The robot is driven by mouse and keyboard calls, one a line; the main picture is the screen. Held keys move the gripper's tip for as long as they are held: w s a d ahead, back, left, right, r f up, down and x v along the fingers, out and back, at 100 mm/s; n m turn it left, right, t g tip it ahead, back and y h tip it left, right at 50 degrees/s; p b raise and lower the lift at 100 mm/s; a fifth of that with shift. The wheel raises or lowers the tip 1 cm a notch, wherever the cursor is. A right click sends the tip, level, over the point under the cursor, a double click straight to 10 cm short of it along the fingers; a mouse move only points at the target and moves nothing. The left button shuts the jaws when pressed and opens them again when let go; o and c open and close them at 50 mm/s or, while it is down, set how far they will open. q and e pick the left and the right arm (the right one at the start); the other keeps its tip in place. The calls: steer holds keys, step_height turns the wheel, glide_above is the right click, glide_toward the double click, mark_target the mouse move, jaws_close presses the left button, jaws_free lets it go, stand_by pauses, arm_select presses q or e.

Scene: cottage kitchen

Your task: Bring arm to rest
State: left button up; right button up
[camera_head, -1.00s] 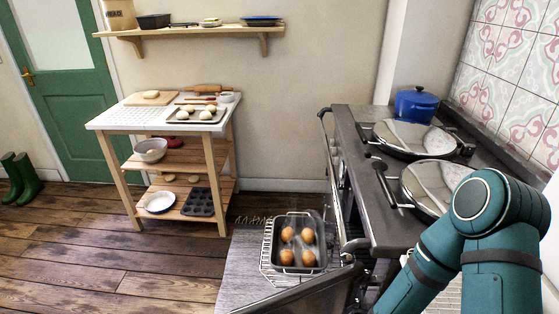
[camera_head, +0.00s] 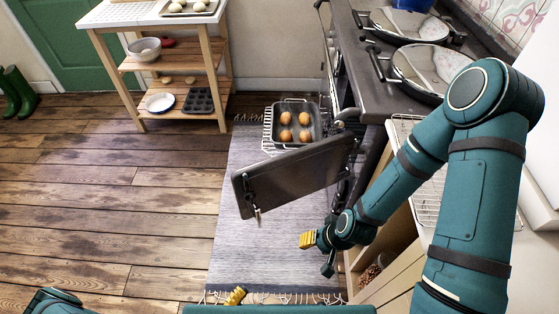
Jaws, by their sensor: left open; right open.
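My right arm comes in from the right, bent at the elbow, and its lower part slants down to the left. My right gripper (camera_head: 309,240), with yellow fingertips, is open and empty above the grey rug, in front of the lowered oven door (camera_head: 295,176). Of my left gripper (camera_head: 236,296), only a yellow fingertip shows at the bottom edge. It is open, and the rest is cut off. Part of my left arm (camera_head: 52,302) shows at the bottom left.
A tin with several brown rolls (camera_head: 294,122) sits on a wire oven rack behind the door. The range (camera_head: 375,75) and a counter with a wire rack (camera_head: 428,205) stand to the right. A wooden trolley (camera_head: 176,62) is at the back. The wooden floor (camera_head: 110,205) on the left is clear.

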arm_select(q)
steer(key=s+m+g+h, duration=0.1)
steer(key=s+m+g, duration=0.2)
steer(key=m+g, duration=0.95)
steer(key=s+m+g+h, duration=0.1)
steer(key=s+m+g, duration=0.45)
steer(key=m, duration=1.15)
steer(key=w+a+f+m+y, duration=0.1)
steer(key=w+a+m+y, duration=0.2)
steer(key=w+m+y, duration=0.45)
steer(key=w+a+m+y, duration=0.2)
steer(key=w+a+m, duration=0.15)
steer(key=m, duration=0.75)
steer(key=w+d+r+m+t, duration=0.2)
steer(key=w+m, duration=0.2)
steer(key=w, duration=0.1)
steer(key=w+d+r+m+t+y, duration=0.1)
steer(key=w+r+m+t, duration=0.2)
steer(key=w, duration=0.3)
steer(key=shift+d+m, duration=0.4)
steer(key=shift+m, duration=0.2)
